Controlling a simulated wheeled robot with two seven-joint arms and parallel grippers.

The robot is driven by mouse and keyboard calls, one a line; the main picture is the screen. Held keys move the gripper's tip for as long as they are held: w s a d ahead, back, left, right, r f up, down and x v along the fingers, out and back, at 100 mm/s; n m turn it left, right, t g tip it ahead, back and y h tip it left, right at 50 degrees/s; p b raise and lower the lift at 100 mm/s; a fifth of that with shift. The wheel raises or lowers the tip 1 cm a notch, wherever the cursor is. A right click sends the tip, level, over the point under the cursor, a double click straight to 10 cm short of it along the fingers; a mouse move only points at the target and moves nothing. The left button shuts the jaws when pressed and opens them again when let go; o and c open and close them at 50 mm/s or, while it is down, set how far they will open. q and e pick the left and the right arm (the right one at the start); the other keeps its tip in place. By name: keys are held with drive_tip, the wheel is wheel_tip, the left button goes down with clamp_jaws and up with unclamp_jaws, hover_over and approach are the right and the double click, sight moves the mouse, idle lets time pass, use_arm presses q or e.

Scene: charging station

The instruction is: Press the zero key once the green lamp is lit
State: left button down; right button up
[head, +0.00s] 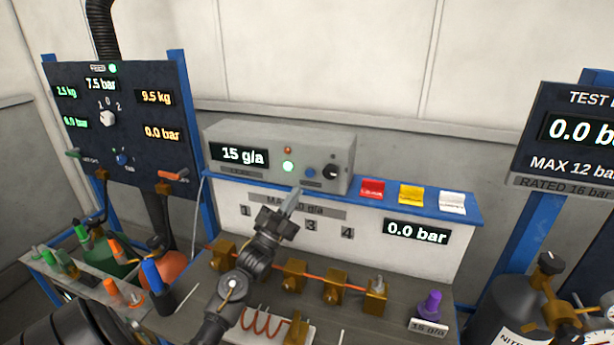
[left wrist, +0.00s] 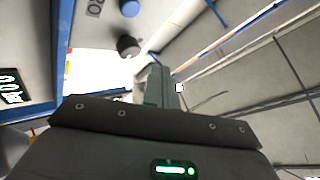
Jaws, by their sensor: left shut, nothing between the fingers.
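The grey meter box (head: 225,135) stands on the blue shelf and its display (head: 240,155) reads 15 g/a. On its front a green lamp (head: 288,167) glows bright, below a small orange-red lamp (head: 288,150). A round blue key (head: 310,172), likely the zero key, sits right of the green lamp; its label is too small to read. The blue key also shows in the left wrist view (left wrist: 130,8), near a black knob (left wrist: 128,46). My left gripper (head: 294,197) is shut and empty, just below and left of the key, apparently apart from it. My right gripper is out of view.
Red (head: 372,189), yellow (head: 411,195) and white (head: 452,203) switches sit on the shelf to the right. Below, brass fittings (head: 293,275) on an orange line crowd the bench. A gauge panel (head: 130,75) stands left and a nitrogen cylinder (head: 510,300) right.

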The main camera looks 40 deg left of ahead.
sight(310, 174)
use_arm(q)
drive_tip(key=shift+w+a+b, duration=0.4)
drive_tip(key=shift+w+b, duration=0.15)
drive_tip(key=shift+w, duration=0.55)
drive_tip(key=shift+w+a+b, duration=0.4)
drive_tip(key=shift+w+b, duration=0.15)
drive_tip(key=shift+w, duration=0.5)
drive_tip(key=shift+w+a+b, duration=0.4)
drive_tip(key=shift+w+b, duration=0.15)
drive_tip(key=shift+w, duration=0.55)
drive_tip(key=shift+w+a+b, duration=0.1)
drive_tip(key=shift+w+b, duration=0.35)
drive_tip(key=shift+w, duration=0.1)
